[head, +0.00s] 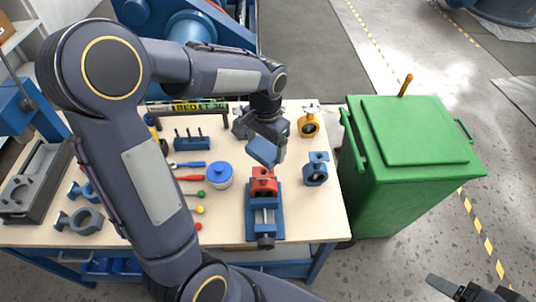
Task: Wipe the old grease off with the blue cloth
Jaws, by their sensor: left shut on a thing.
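My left gripper (270,143) is shut on the blue cloth (262,152), which shows as a small flat blue piece just above the vise. A red butterfly valve (263,186) is clamped in a blue vise (265,222) near the front of the workbench. The cloth is above and behind the red valve; whether they touch is hard to tell. I cannot make out old grease on the valve at this size. My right gripper (478,292) is at the bottom right corner, away from the bench and partly cut off; its opening is unclear.
The workbench (330,222) also bears a yellow valve (308,125), a blue valve (315,170), a blue-lidded pot (220,174), screwdrivers, and loose blue-grey valve parts (80,220). A green bin (405,180) stands right of the bench. My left arm crosses the bench's left half.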

